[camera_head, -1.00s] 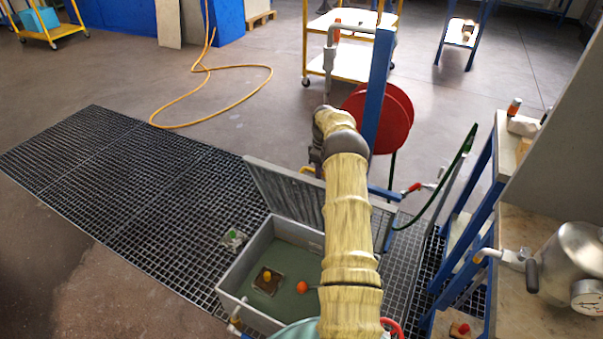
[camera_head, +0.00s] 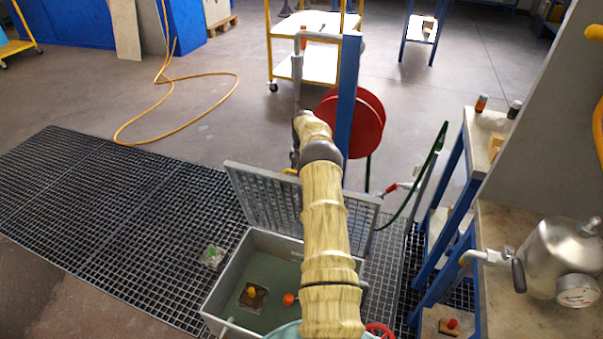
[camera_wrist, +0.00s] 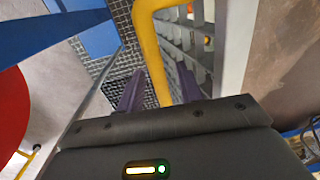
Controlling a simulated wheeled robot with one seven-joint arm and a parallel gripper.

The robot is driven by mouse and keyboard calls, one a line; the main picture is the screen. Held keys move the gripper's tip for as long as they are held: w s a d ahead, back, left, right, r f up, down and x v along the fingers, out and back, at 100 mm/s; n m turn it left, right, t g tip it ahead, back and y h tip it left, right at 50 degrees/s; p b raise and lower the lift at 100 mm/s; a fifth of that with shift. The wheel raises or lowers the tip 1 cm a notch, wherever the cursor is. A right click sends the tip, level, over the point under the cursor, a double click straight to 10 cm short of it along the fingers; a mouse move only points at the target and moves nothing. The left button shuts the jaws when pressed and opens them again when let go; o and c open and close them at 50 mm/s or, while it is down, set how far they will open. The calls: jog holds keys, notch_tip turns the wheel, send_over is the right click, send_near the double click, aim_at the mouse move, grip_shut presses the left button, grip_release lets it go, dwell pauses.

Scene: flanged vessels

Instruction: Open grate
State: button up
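The grey grate (camera_head: 262,200) stands raised and steeply tilted at the far edge of the open pit box (camera_head: 222,290). Its yellow handle (camera_head: 290,171) shows beside my arm's end in the head view. In the wrist view the yellow handle (camera_wrist: 151,50) passes between the two fingers of my gripper (camera_wrist: 160,85). The fingers are apart, with a gap visible beside the bar on the right, so the gripper looks open around it. Grate bars (camera_wrist: 190,45) show just beyond. My arm hides part of the grate and box in the head view.
Inside the box lie an orange ball (camera_head: 289,299) and a brown block (camera_head: 254,296). A blue post (camera_head: 348,95) with a red hose reel (camera_head: 358,122) stands just beyond. A bench with a metal vessel (camera_head: 560,260) is at right. The floor grating (camera_head: 90,190) at left is mostly clear.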

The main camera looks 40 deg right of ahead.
jog(key=shift+w+r, duration=0.1)
jog(key=shift+r, duration=0.5)
notch_tip(320, 180, up, 17)
jog(key=p, duration=0.5)
jog(key=shift+w+d, duration=0.25)
jog(key=shift+d, duration=0.15)
jog(key=shift+f, duration=0.15)
